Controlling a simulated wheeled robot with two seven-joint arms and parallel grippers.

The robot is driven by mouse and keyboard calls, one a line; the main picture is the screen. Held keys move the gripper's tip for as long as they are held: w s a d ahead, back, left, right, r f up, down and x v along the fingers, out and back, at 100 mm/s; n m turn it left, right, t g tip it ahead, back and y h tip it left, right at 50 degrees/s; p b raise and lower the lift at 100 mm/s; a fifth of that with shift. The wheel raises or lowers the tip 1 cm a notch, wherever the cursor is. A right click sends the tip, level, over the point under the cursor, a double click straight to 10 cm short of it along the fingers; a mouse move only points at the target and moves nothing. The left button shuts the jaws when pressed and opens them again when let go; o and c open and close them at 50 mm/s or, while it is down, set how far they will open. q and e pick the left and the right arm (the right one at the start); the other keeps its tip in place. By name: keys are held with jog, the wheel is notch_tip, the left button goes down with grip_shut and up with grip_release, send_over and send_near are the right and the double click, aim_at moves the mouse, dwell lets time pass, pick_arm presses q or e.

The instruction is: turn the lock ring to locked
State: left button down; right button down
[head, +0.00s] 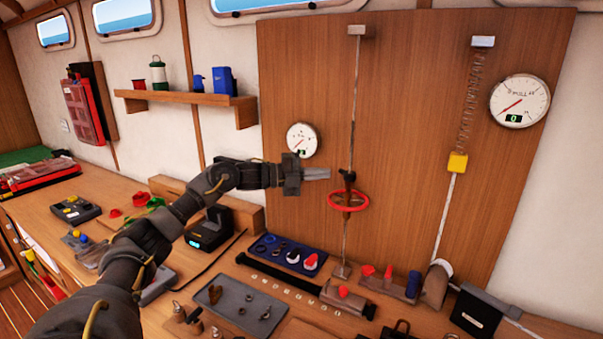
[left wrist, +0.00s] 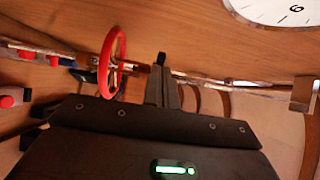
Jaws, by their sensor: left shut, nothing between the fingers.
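A red ring (head: 348,201), which I take for the lock ring, sits around a dark fitting (head: 347,182) on a thin vertical line in front of the wooden board. My left gripper (head: 328,173) is shut and empty, its fingertips just left of the fitting and a little above the ring. In the left wrist view the red ring (left wrist: 114,62) stands left of the gripper fingers (left wrist: 162,85), apart from them. Any locked mark on the ring is too small to read. My right gripper is not in view.
A round gauge (head: 302,139) is on the board behind my left gripper. A larger gauge (head: 520,101) and a spring (head: 474,95) are to the right. A blue tray (head: 262,247), a grey tray (head: 214,293) and several red-topped parts crowd the bench below.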

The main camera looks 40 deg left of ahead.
pick_arm(q)
jog(key=a+b, duration=0.2)
jog(key=a, duration=0.8)
jog(key=shift+w+a, duration=0.2)
jog(key=shift+a, duration=0.1)
jog(key=shift+f, duration=0.1)
